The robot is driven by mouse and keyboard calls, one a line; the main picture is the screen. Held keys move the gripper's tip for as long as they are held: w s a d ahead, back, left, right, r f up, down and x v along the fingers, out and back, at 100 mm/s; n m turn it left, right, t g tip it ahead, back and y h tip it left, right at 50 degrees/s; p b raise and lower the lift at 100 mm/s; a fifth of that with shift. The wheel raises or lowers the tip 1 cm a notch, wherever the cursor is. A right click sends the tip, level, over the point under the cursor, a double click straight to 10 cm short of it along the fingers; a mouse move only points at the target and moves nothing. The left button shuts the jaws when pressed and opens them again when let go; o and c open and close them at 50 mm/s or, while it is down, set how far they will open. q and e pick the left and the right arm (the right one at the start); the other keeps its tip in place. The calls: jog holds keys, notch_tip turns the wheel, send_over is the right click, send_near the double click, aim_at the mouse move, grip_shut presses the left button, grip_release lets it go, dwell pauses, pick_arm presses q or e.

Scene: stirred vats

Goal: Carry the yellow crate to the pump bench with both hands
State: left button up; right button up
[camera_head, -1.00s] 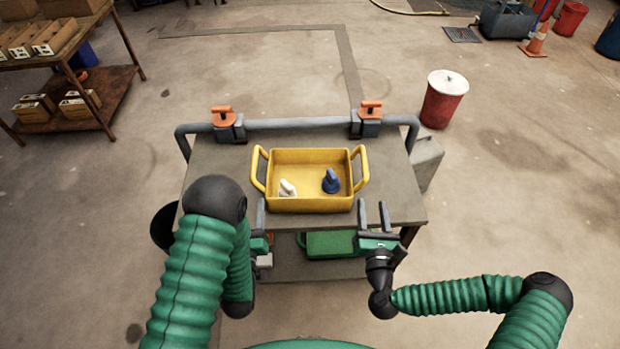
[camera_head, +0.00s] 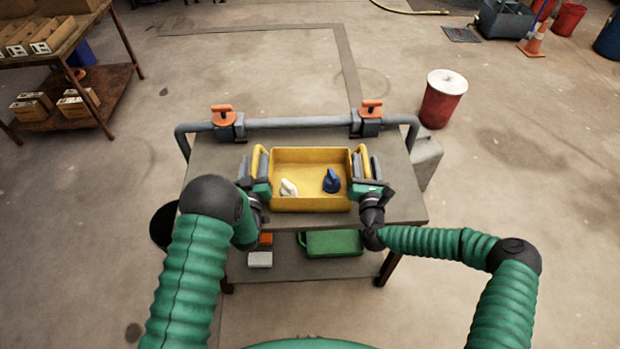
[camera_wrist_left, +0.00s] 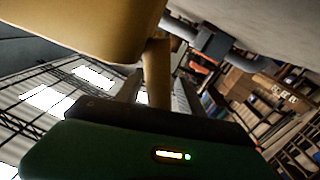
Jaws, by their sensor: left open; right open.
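The yellow crate (camera_head: 311,206) sits on the grey top of a bench (camera_head: 300,221) with a pipe along its back edge. A white piece and a blue piece lie in it. My left gripper (camera_head: 253,166) is open at the crate's left handle (camera_head: 259,157), its fingers to either side of it. In the left wrist view the handle (camera_wrist_left: 157,75) stands between the open fingers, below the crate wall (camera_wrist_left: 85,28). My right gripper (camera_head: 368,164) is open at the right handle (camera_head: 357,158). Whether any finger touches a handle I cannot tell.
Two orange-handled valves (camera_head: 223,115) (camera_head: 371,107) sit on the pipe. A green container (camera_head: 334,243) is on the lower shelf. A red bin (camera_head: 443,102) stands right of the bench, and a shelf with boxes (camera_head: 45,62) at far left. Floor between is open.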

pick_arm(q)
jog(key=shift+d, duration=0.1)
grip_shut()
pick_arm(e)
jog(key=shift+d, duration=0.1)
grip_shut()
pick_arm(q)
jog(key=shift+a, duration=0.2)
pick_arm(e)
jog(key=shift+d, duration=0.15)
dwell(0.7)
